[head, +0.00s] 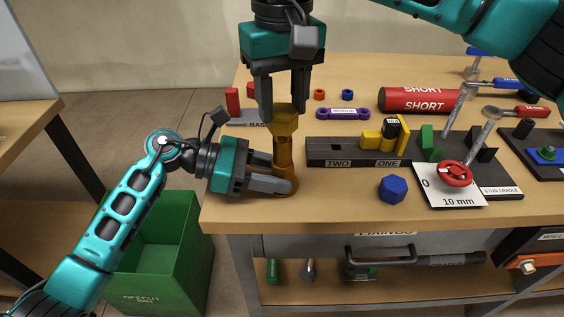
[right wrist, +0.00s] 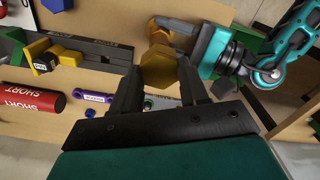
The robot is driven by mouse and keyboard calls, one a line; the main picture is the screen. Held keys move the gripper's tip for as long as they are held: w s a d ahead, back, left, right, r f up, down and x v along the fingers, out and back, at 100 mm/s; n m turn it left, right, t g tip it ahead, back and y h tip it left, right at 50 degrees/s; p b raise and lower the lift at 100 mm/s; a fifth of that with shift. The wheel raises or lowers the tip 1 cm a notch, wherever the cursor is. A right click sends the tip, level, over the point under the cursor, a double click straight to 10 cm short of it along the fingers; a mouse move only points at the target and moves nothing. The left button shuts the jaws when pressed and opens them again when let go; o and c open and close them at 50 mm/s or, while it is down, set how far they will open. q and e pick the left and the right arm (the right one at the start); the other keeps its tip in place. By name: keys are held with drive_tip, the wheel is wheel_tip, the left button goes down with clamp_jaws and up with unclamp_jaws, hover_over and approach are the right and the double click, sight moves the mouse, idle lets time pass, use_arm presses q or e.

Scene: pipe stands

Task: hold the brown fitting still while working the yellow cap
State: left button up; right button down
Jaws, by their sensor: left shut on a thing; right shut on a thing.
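The brown fitting (head: 284,158) stands upright near the left front edge of the table. My left gripper (head: 284,186) comes in from the left and is shut on its lower part, just above the tabletop. The yellow cap (head: 284,122) sits at the top of the fitting. My right gripper (head: 284,105) points down from above and is shut on the cap. In the right wrist view the cap (right wrist: 159,72) shows as a hexagon between the fingers, with part of the brown fitting (right wrist: 158,36) beyond it. The fingers hide parts of the cap and of the fitting's base.
A black block marked TWO and ONE (head: 350,152) lies just right of the fitting. A blue hex piece (head: 393,189) and a white card with a red wheel (head: 449,186) are further right. A green bin (head: 160,262) stands on the floor below left.

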drive_tip(key=shift+r, duration=0.15)
drive_tip(key=shift+r, duration=1.95)
use_arm(q)
drive_tip(key=o, duration=1.2)
drive_tip(key=shift+o, duration=0.2)
drive_tip(key=shift+a, duration=0.15)
drive_tip(key=v, duration=1.2)
drive_tip(key=shift+s, duration=0.15)
use_arm(e)
drive_tip(key=shift+s, duration=0.15)
